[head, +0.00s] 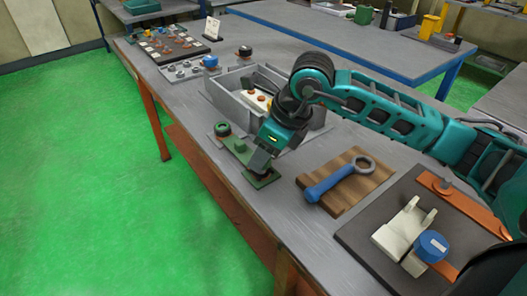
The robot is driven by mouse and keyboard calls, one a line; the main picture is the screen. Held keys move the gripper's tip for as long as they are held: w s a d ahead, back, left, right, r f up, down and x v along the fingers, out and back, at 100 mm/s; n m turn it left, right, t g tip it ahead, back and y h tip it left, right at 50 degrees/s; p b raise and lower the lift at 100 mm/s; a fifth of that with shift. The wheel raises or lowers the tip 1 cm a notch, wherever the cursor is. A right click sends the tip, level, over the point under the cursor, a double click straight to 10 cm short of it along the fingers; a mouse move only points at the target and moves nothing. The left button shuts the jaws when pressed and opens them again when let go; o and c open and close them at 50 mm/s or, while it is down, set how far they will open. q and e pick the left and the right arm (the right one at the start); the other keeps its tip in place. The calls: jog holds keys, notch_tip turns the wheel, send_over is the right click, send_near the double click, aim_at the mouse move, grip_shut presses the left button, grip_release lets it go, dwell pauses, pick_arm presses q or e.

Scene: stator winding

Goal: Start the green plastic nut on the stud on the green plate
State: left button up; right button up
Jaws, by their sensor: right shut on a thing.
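The green plate (230,142) lies on the near edge of the grey workbench, left of the wooden board. A dark green round piece (222,128) stands at its far left end, and a small orange part (240,147) sits near its middle. My right gripper (257,170) points down over the plate's near right end, low and close to it. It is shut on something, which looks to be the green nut. The nut and the stud under the jaws are hidden, so I cannot tell whether they touch. My left gripper is not in view.
A grey open box (222,100) with parts stands just behind the plate. A blue-handled ring tool (335,182) lies on a wooden board (362,192) to the right. A dark mat (362,232) with a white fixture (398,232) lies farther right.

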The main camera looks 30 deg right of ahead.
dwell(0.4)
dwell(0.7)
jog(key=shift+f+b, duration=0.7)
jog(key=shift+b, duration=0.35)
jog(key=shift+s+f+b, duration=0.1)
jog(key=shift+f+b, duration=0.1)
jog(key=shift+b, duration=0.1)
dwell(1.3)
